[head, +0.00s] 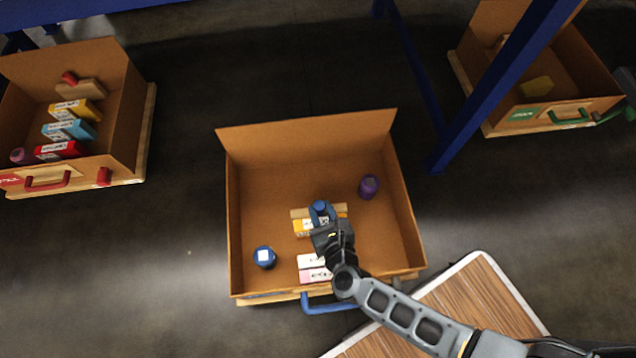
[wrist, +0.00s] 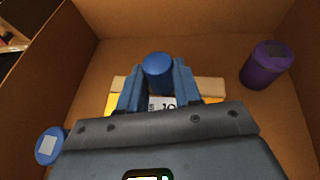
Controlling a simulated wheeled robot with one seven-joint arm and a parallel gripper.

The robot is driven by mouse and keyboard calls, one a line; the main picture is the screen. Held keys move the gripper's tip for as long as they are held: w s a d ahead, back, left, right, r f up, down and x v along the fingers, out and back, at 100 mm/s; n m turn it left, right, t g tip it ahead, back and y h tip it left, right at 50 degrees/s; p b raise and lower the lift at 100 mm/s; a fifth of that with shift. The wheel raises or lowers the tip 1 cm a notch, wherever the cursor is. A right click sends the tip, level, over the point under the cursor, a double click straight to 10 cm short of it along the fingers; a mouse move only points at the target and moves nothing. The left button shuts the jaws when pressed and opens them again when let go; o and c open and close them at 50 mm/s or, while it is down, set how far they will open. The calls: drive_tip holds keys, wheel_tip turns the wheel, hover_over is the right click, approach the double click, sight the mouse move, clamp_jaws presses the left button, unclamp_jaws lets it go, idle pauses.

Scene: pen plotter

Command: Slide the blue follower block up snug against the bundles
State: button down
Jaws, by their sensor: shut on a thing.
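The blue follower block is a pale wooden bar (head: 299,213) with a blue knob (head: 320,210) standing on it, inside the middle cardboard drawer. My gripper (head: 322,216) is shut on the knob; in the wrist view the knob (wrist: 158,72) sits between the two blue fingers, with the bar (wrist: 211,87) behind them. A yellow bundle (head: 301,229) lies right along the near side of the bar; I cannot tell if they touch. A pink-and-white bundle (head: 309,262) lies nearer the drawer front, with bare floor between it and the yellow one. My gripper hides part of both bundles.
A blue cylinder (head: 265,257) stands left of the bundles and a purple cylinder (head: 368,187) stands right of the bar. The drawer's walls (head: 233,220) surround them. Drawer floor behind the bar is clear. Other drawers with red (head: 48,184) and green handles stand apart.

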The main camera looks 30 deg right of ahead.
drive_tip(key=shift+s+a, duration=0.25)
drive_tip(key=shift+s, duration=0.25)
drive_tip(key=shift+s+a, duration=0.2)
drive_tip(key=shift+s, duration=0.25)
drive_tip(key=c, duration=0.8)
unclamp_jaws()
drive_tip(key=shift+p+v, duration=0.85)
drive_tip(key=shift+v, duration=3.05)
